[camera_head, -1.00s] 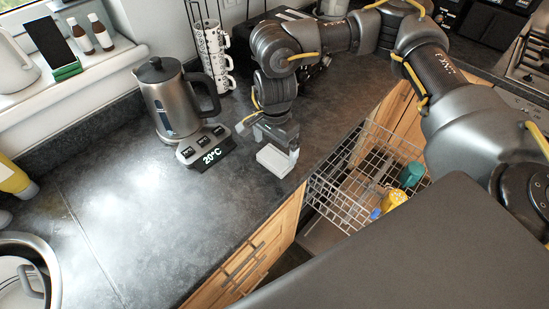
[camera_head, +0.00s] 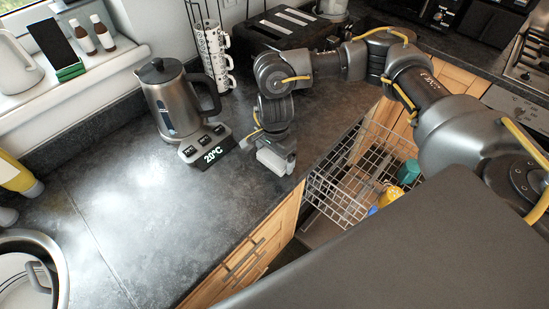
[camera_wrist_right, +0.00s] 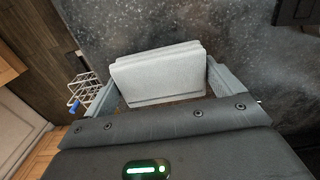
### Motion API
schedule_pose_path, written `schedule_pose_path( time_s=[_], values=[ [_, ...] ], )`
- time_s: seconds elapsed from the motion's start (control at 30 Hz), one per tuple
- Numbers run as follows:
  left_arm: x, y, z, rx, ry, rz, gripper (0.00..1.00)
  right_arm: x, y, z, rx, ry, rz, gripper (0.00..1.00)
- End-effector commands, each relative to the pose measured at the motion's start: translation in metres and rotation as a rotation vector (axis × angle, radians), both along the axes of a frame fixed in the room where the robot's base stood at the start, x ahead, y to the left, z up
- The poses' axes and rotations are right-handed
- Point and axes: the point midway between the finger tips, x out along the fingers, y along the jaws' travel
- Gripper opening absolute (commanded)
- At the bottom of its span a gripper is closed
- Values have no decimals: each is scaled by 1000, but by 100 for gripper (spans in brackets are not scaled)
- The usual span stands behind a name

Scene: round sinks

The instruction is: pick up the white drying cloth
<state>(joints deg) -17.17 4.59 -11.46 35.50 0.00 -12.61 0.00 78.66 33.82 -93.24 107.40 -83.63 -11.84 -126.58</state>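The white drying cloth (camera_head: 270,162) is a folded, block-like stack on the dark counter near its front edge. My right gripper (camera_head: 276,150) is down over it, and partly hides it in the head view. In the right wrist view the cloth (camera_wrist_right: 158,73) lies between the two spread fingers of the right gripper (camera_wrist_right: 163,88), one at each side. The fingers are very close to its sides; I cannot tell whether they touch it. My left gripper is not in view.
A steel kettle (camera_head: 174,98) on a base reading 20°C stands just left of my right gripper. A wire dish rack (camera_head: 335,190) is pulled out below the counter at the right.

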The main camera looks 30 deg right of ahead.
Motion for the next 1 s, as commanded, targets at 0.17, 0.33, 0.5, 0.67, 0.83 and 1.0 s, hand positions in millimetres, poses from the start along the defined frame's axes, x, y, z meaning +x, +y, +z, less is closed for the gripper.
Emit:
schedule_pose_path(
  time_s=[0.17,0.33,0.5,0.67,0.83,1.0],
  values=[
    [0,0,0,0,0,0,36,0,0,0,0,0,0,69],
    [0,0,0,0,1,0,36,0,0,0,0,0,0,68],
    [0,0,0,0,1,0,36,1,0,4,0,-3,0,68],
    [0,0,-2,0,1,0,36,2,0,20,1,-5,2,68],
    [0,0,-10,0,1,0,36,-9,15,51,-1,-7,11,68],
    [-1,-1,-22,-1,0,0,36,-28,40,87,0,-9,9,68]
  ],
)
